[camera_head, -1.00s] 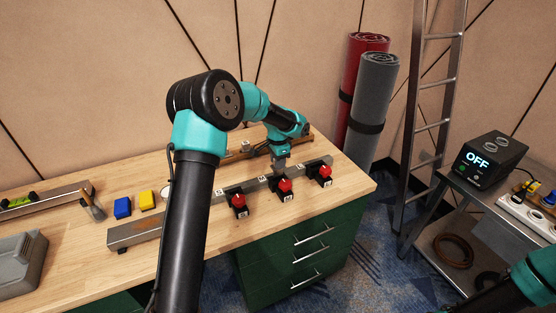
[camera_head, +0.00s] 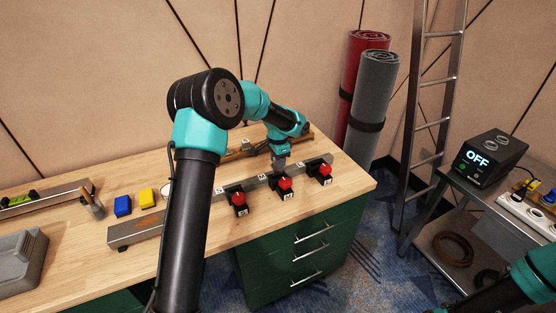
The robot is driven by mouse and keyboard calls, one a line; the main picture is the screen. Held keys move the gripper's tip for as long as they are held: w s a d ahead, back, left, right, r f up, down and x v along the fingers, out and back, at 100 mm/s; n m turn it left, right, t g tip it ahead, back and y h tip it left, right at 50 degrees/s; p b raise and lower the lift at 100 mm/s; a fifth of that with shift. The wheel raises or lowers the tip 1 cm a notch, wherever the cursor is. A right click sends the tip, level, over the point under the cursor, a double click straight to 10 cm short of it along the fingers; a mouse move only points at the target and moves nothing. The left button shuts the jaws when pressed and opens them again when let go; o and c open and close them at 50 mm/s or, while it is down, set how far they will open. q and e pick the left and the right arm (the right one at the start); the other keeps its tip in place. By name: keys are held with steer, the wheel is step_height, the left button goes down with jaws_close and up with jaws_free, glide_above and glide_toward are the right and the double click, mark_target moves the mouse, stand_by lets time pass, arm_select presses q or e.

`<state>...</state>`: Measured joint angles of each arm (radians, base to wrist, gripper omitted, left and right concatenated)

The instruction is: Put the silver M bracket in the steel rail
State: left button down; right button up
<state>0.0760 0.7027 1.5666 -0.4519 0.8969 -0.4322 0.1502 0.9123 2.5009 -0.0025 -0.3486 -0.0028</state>
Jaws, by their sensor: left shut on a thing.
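The steel rail (camera_head: 150,226) is a long grey bar lying slantwise on the wooden bench, with red-topped black button blocks along its front. My left gripper (camera_head: 279,164) is at the right half of the rail, pointing down, right behind the middle red button. It is shut on a small grey piece, which looks like the silver M bracket. The piece is mostly hidden by the fingers, and I cannot tell whether it is seated in the rail or just above it. My right arm (camera_head: 535,275) shows at the lower right; its gripper is out of view.
A wooden rack (camera_head: 236,157) with small pieces stands behind the rail. A blue block (camera_head: 122,206), a yellow block (camera_head: 147,198) and a brush cup (camera_head: 92,203) sit at left. A grey case (camera_head: 18,262) is at the front left. A device reading OFF (camera_head: 490,160) stands on the right cart.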

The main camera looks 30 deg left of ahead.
mark_target(278, 174)
arm_select(q)
steer(key=shift+f, duration=2.45)
stand_by(1.4)
steer(key=shift+c, duration=2.4)
jaws_free()
steer(key=shift+d, duration=0.1)
steer(key=shift+c, duration=0.4)
steer(key=shift+r, duration=0.2)
steer(key=shift+o, duration=0.4)
steer(key=shift+r, duration=0.75)
steer(key=shift+o, duration=1)
steer(key=shift+r, duration=2.6)
